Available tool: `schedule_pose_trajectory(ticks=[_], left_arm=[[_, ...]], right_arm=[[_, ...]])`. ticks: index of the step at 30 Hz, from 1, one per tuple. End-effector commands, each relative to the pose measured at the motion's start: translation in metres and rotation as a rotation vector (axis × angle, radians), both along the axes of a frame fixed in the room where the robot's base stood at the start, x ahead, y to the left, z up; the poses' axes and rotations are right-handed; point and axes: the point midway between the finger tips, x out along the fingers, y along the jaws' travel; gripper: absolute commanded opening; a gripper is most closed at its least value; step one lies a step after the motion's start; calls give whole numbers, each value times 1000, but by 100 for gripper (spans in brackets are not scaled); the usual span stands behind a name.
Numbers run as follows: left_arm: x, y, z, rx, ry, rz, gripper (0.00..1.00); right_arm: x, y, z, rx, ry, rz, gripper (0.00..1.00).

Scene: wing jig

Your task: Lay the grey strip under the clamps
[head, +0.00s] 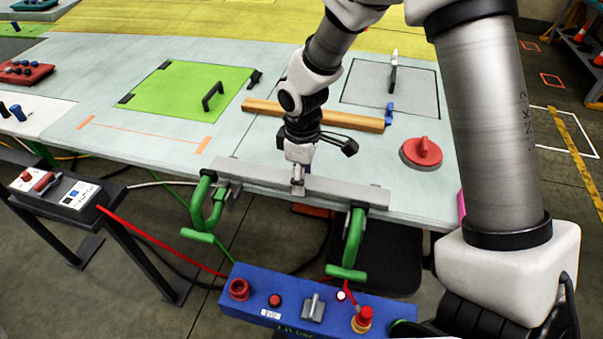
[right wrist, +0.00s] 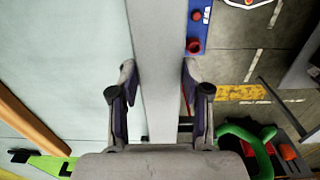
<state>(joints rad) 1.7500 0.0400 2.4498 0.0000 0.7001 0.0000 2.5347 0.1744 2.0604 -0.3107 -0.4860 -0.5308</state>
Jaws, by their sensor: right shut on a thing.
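The grey strip (head: 340,190) is a long flat bar lying lengthwise along the table's front edge. My right gripper (head: 298,188) is shut on it near its middle, pointing down from above. In the right wrist view the strip (right wrist: 163,60) runs between the two fingers (right wrist: 160,105). A green clamp (head: 207,208) stands at the table edge near the strip's left end, and another green clamp (head: 353,243) near its right end. I cannot tell whether the strip is under the clamp jaws or resting on the table. A green clamp also shows in the right wrist view (right wrist: 248,147). My left gripper is not in view.
A wooden bar (head: 345,119) lies behind the strip, with a red round knob (head: 421,152) to the right. A green panel (head: 180,92) and a grey panel (head: 370,88) lie farther back. A blue control box (head: 290,300) is in front of the table edge.

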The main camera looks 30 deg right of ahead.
Motion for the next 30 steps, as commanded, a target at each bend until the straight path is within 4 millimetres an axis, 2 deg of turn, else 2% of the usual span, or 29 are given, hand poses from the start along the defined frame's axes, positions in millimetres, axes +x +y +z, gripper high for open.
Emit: schedule_pose_trajectory(ticks=[7, 8, 9, 10, 23, 27, 30], left_arm=[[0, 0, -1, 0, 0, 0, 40], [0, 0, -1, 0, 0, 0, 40], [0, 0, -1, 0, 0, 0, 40], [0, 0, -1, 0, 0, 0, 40], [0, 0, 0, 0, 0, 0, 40], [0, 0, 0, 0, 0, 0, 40], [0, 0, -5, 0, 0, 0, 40]], right_arm=[[0, 0, -5, 0, -1, 0, 4], [0, 0, -5, 1, -1, 0, 51], [0, 0, -5, 0, -1, 0, 65], [0, 0, -5, 0, -1, 0, 72], [0, 0, 0, 0, -1, 0, 72], [2, 0, 19, -1, -7, 0, 72], [2, 0, 44, -1, -8, -1, 72]])
